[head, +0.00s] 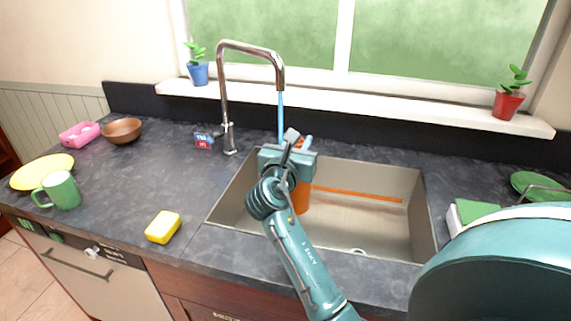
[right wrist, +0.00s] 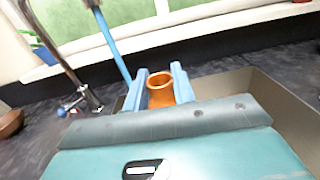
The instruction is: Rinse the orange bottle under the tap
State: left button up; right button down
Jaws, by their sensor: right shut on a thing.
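The orange bottle (head: 301,198) is over the left part of the sink (head: 370,228), partly hidden behind my right gripper (head: 300,143). In the right wrist view my right gripper (right wrist: 159,90) is shut on the bottle, with its open orange neck (right wrist: 161,92) between the two blue fingers. The chrome tap (head: 226,100) arches over the sink's back left. A blue stream of water (head: 281,115) runs down from its spout and passes behind my right gripper; the stream also shows in the right wrist view (right wrist: 113,47). Whether the water touches the bottle is hidden. My left gripper is not in view.
A yellow sponge (head: 163,227), a green mug (head: 58,191) and a yellow plate (head: 42,172) are on the counter at left. A brown bowl (head: 122,131) and a pink tray (head: 79,135) stand behind them. A green plate (head: 541,186) is at right. Potted plants stand on the windowsill.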

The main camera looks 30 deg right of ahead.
jog(key=s+a+r, duration=0.1)
jog(key=s+r, duration=0.3)
jog(key=shift+s+a, duration=0.35)
jog(key=shift+a, duration=0.05)
dwell(0.6)
